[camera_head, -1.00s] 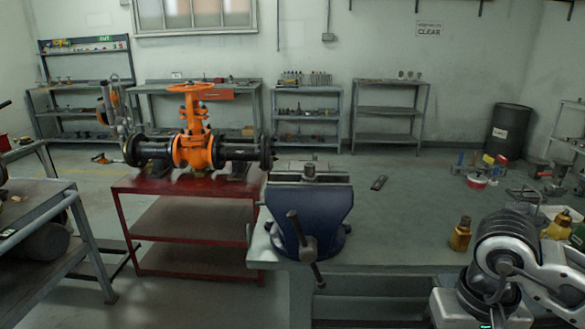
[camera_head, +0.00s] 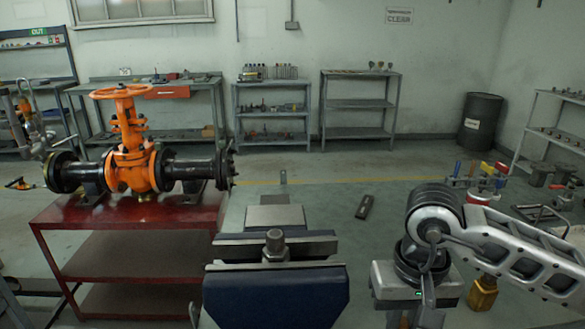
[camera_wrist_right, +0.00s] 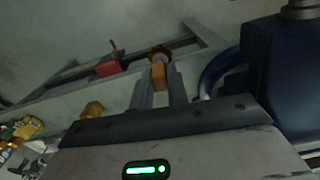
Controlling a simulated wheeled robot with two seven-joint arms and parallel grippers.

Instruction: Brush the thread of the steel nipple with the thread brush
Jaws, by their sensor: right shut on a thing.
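The steel nipple (camera_head: 274,243) stands upright in the jaws of the blue bench vise (camera_head: 275,300). Part of it shows at the top right of the right wrist view (camera_wrist_right: 301,8), above the blue vise body. My right gripper (camera_wrist_right: 158,88) is shut on the thread brush (camera_wrist_right: 158,72), which has an orange-brown handle and a round, darker end. The brush is apart from the nipple. In the head view my right arm is to the right of the vise, with its fingers below the picture's edge. My left gripper is in no view.
An orange gate valve (camera_head: 133,150) with black pipes lies on a red table (camera_head: 130,215) at left. A dark flat tool (camera_head: 366,206) lies on the bench behind the vise. Clutter fills the far right.

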